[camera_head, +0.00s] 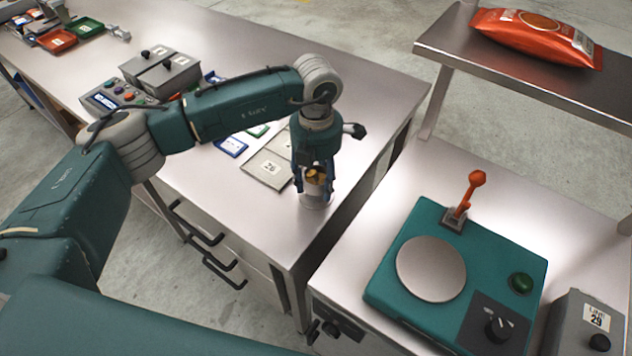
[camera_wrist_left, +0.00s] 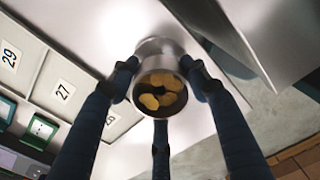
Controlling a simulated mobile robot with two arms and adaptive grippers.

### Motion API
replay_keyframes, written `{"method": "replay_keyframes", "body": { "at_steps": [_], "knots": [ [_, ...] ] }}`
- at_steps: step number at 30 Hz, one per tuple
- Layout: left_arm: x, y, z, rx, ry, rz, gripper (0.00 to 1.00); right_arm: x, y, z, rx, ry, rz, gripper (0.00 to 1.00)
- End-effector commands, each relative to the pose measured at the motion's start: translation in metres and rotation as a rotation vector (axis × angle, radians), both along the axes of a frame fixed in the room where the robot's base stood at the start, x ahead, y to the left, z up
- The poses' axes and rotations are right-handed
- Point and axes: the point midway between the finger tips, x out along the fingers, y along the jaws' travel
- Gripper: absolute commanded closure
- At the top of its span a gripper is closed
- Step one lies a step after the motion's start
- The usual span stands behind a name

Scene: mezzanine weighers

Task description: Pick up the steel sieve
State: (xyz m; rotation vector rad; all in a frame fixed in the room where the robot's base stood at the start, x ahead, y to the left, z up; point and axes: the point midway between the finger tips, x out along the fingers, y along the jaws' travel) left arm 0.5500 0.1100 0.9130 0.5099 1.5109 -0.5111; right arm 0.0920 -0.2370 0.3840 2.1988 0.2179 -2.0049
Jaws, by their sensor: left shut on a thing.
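The steel sieve (camera_head: 317,203) is a small round metal vessel near the right end of the long steel table. It also shows in the left wrist view (camera_wrist_left: 158,46), with several yellow-brown chips (camera_wrist_left: 160,92) inside. My left gripper (camera_head: 314,180) points down from above, its fingers closed around the sieve's wall. The sieve looks upright at the table top; I cannot tell whether its base touches it. My right gripper is not in view.
Grey numbered tiles (camera_head: 266,167) lie left of the sieve. A grey box (camera_head: 160,73) and a button panel (camera_head: 113,95) stand farther left. Across a gap on the right is a green weigher (camera_head: 402,286) with an orange lever (camera_head: 470,192). A shelf (camera_head: 560,90) holds an orange bag (camera_head: 535,38).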

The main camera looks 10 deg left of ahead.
Motion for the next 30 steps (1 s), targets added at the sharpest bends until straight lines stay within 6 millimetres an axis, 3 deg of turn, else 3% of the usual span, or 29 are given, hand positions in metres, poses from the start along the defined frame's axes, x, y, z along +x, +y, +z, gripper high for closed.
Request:
{"method": "replay_keyframes", "body": {
  "at_steps": [8,21,30],
  "knots": [
    [0.002,0.000,0.034,-0.003,-0.007,0.000,0.90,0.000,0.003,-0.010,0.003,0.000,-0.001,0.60],
    [0.001,0.000,0.141,-0.001,-0.007,0.001,0.90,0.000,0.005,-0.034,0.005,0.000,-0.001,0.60],
    [0.001,0.000,0.187,-0.001,-0.004,0.001,0.90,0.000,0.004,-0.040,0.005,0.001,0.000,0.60]
  ]
}}
